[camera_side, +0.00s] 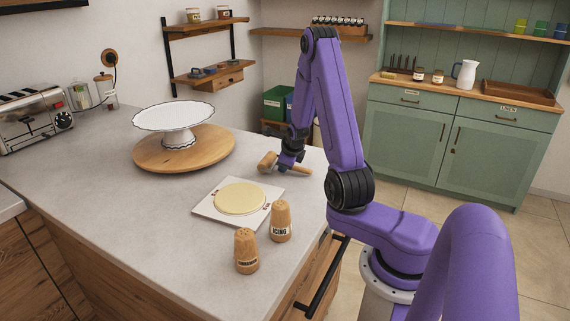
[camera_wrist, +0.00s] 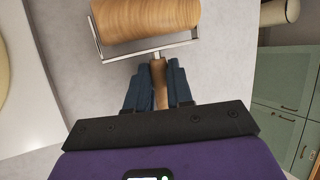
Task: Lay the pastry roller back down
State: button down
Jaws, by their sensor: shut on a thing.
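The pastry roller has a wooden barrel in a metal frame and a wooden handle. In the side view its barrel (camera_side: 267,162) is near the counter's far right edge, and the handle points right. In the wrist view the barrel (camera_wrist: 147,18) is at the top, with the handle running down between my fingers. My gripper (camera_wrist: 159,78) is shut on that handle; in the side view my gripper (camera_side: 290,164) is low over the counter (camera_side: 120,230). I cannot tell whether the barrel touches the counter.
A pale dough round (camera_side: 240,198) lies on a white board (camera_side: 205,209) left of the roller. Two wooden shakers, one marked icing (camera_side: 281,222) and another (camera_side: 246,252), stand in front. A white cake stand (camera_side: 174,118) sits on a wooden turntable (camera_side: 150,157). Counter between is bare.

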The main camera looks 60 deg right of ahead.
jog(key=shift+s+f, duration=0.15)
jog(key=shift+f, duration=0.4)
jog(key=c, duration=0.9)
grip_release()
jog(key=shift+a, duration=0.1)
jog(key=shift+a+f, duration=0.1)
jog(key=v, duration=1.2)
jog(key=d+v, duration=0.1)
jog(key=v, duration=0.5)
jog(key=shift+w+r, duration=0.2)
jog(key=shift+r, duration=0.25)
